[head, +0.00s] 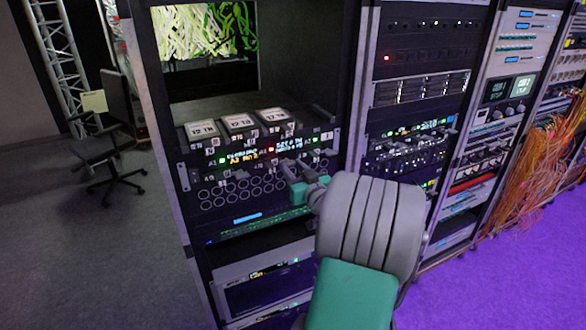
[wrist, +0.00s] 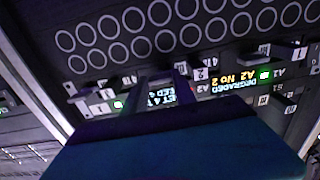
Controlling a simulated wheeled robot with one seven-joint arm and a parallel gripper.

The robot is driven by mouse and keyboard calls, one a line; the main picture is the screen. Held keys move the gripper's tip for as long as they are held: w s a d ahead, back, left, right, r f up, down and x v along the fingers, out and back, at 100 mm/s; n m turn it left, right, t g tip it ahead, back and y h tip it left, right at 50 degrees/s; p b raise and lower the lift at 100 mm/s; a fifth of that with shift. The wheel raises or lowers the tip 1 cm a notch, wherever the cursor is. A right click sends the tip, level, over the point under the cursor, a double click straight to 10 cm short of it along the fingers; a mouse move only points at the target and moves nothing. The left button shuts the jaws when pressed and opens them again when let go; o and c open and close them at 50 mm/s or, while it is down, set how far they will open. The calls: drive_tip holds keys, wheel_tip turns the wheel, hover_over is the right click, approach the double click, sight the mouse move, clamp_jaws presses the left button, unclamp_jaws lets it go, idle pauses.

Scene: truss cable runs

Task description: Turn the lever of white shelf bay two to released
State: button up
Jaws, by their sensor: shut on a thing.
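My gripper (head: 288,167) reaches the right part of this panel, just above the ports. It is shut on a small lever there, mostly hidden by the fingers. In the wrist view my gripper (wrist: 161,84) shows two dark fingers against the panel, between a tag marked 1 and a tag marked 2. The panel appears upside down there. I cannot read which bay the held lever belongs to, nor its position.
Three tilted boxes with white labels (head: 239,122) stand on the ledge above the panel. More racks (head: 415,88) stand to the right, with loose orange cables (head: 540,155) beyond. An office chair (head: 108,150) stands at the left, with open floor before it.

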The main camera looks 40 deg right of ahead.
clamp_jaws()
drive_tip(key=shift+m, duration=0.3)
drive_tip(key=m+b, duration=0.2)
drive_tip(key=m, duration=0.6)
drive_tip(key=m+p, duration=0.1)
drive_tip(key=m, duration=0.4)
drive_tip(key=shift+r+m, duration=0.1)
drive_tip(key=shift+m, duration=0.2)
drive_tip(key=shift+m+p, duration=0.75)
drive_tip(key=shift+m, duration=1.15)
